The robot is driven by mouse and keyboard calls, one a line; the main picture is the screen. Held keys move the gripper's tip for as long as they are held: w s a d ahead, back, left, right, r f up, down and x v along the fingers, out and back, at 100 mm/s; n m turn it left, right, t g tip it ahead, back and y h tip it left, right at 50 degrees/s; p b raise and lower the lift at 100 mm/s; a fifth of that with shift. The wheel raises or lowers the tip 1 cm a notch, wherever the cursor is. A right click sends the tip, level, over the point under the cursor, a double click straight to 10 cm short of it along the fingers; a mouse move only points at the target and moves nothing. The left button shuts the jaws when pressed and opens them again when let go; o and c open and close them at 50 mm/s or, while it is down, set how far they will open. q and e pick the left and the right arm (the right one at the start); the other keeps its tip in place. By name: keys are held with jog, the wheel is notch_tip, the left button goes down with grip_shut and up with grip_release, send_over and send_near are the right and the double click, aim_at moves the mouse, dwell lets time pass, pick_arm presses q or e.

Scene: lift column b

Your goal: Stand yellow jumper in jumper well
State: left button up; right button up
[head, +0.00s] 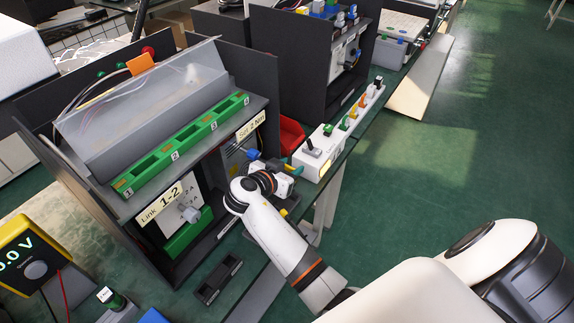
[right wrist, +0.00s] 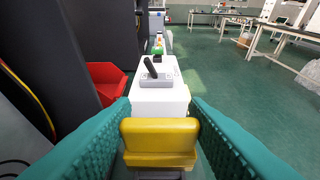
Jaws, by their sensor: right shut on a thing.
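The yellow jumper (right wrist: 160,140) sits between the two teal fingers of my right gripper (right wrist: 160,150) in the right wrist view. My right gripper is shut on it. In the head view my right gripper (head: 292,167) is beside the bench's right edge, close to the white switch box; the jumper is too small there to make out clearly. A green strip (head: 185,142) with numbered slots lies on top of the dark cabinet. A black block with two recesses (head: 218,278) lies low in front of it. I cannot tell which is the jumper well. My left gripper is not seen.
A white box with a black lever (right wrist: 160,88) stands just beyond the jumper. A red bin (right wrist: 107,82) is to its left. The cabinet panel labelled Link 1-2 (head: 162,203) and a yellow meter (head: 35,258) are at left. Green floor at right is open.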

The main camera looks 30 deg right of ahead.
jog(key=shift+f+b, duration=0.2)
jog(key=shift+b, duration=0.15)
notch_tip(320, 180, down, 6)
jog(key=b, duration=0.5)
jog(key=shift+r, duration=0.25)
jog(key=shift+a+b, duration=0.1)
jog(key=shift+b, duration=0.35)
dwell(1.3)
jog(key=shift+f+b, duration=1.3)
jog(key=shift+f, duration=0.1)
jog(key=o, duration=1)
jog(key=shift+o, duration=0.2)
